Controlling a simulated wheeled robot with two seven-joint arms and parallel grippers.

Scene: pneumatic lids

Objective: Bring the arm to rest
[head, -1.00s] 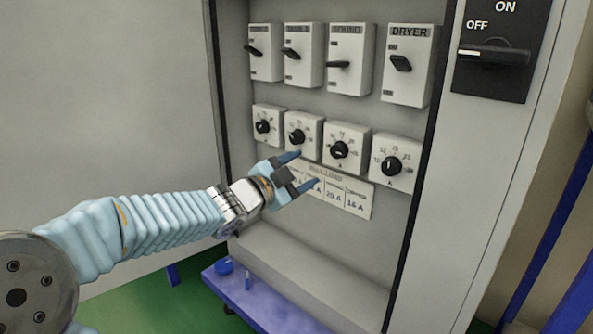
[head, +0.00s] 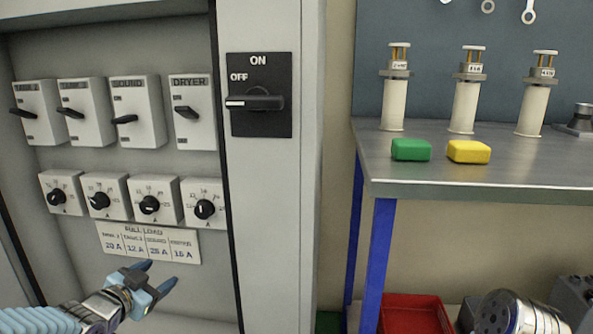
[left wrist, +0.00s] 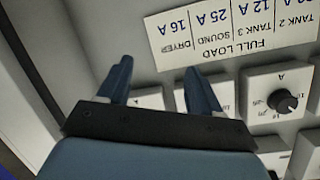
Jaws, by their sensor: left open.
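My left gripper (head: 159,275) is open and empty, at the lower left of the head view, in front of the cabinet's inner panel and just below the white full-load label (head: 148,243). In the left wrist view its two blue fingers (left wrist: 158,68) stand apart with nothing between them. The label (left wrist: 215,35) shows upside down there, with a dial (left wrist: 284,101) at the right. I cannot tell whether a fingertip touches the panel. My right gripper is not in view.
The open cabinet holds a row of switches, a row of dials (head: 205,209) and a main ON/OFF switch (head: 258,102). At right, a metal workbench (head: 450,185) bears several cylinders (head: 466,100), a green block (head: 411,149) and a yellow block (head: 468,151). A red crate (head: 410,318) sits below.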

